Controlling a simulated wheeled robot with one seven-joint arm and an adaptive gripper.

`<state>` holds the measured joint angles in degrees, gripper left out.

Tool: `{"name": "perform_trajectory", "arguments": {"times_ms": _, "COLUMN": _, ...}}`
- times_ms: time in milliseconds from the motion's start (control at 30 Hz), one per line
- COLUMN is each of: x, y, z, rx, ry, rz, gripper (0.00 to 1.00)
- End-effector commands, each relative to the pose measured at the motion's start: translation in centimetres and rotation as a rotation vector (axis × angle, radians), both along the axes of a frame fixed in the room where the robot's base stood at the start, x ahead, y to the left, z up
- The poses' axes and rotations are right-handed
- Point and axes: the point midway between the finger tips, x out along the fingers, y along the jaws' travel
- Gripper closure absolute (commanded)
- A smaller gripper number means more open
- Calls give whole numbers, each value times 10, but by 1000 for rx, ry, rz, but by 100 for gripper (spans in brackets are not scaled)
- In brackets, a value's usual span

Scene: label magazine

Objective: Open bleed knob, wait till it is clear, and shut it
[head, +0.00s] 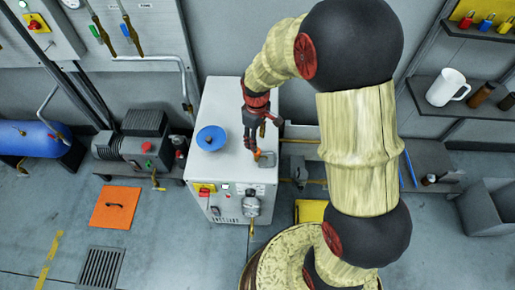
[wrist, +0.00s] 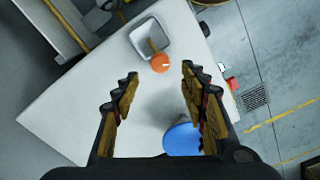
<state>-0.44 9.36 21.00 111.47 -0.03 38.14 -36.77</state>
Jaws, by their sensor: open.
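An orange knob (head: 257,153), likely the bleed knob, is at the right side of the white cabinet's top (head: 225,105). It also shows in the wrist view (wrist: 160,62), beside a grey square cup (wrist: 152,38) with a brass-coloured piece inside. My gripper (head: 250,138) is above the cabinet top, close to the knob in the head view. In the wrist view my gripper (wrist: 158,73) is open and empty, with the knob seen between and just beyond the fingertips. They look apart; the exact gap is unclear. The cup's contents are too small to read.
A blue round object (head: 211,138) sits on the cabinet top left of my gripper, and also shows low in the wrist view (wrist: 182,140). The cabinet front has a red switch on yellow (head: 205,190) and a grey round fitting (head: 251,206).

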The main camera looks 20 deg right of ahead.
Motion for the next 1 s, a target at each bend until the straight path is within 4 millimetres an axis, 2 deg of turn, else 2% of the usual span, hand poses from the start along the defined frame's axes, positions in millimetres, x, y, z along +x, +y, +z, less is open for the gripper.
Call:
{"name": "perform_trajectory", "arguments": {"times_ms": 33, "x": -1, "y": 0, "z": -11, "rx": 0, "ry": 2, "rz": 0, "gripper": 57}}
{"name": "perform_trajectory", "arguments": {"times_ms": 200, "x": -1, "y": 0, "z": -38, "rx": 0, "ry": 2, "rz": -1, "gripper": 57}}
{"name": "perform_trajectory", "arguments": {"times_ms": 400, "x": -1, "y": 0, "z": -60, "rx": -2, "ry": 1, "rz": -2, "gripper": 57}}
{"name": "perform_trajectory", "arguments": {"times_ms": 800, "x": 0, "y": 0, "z": -66, "rx": -2, "ry": 0, "rz": -2, "gripper": 57}}
{"name": "perform_trajectory", "arguments": {"times_ms": 1000, "x": 0, "y": 0, "z": -66, "rx": -2, "ry": 0, "rz": -2, "gripper": 69}}
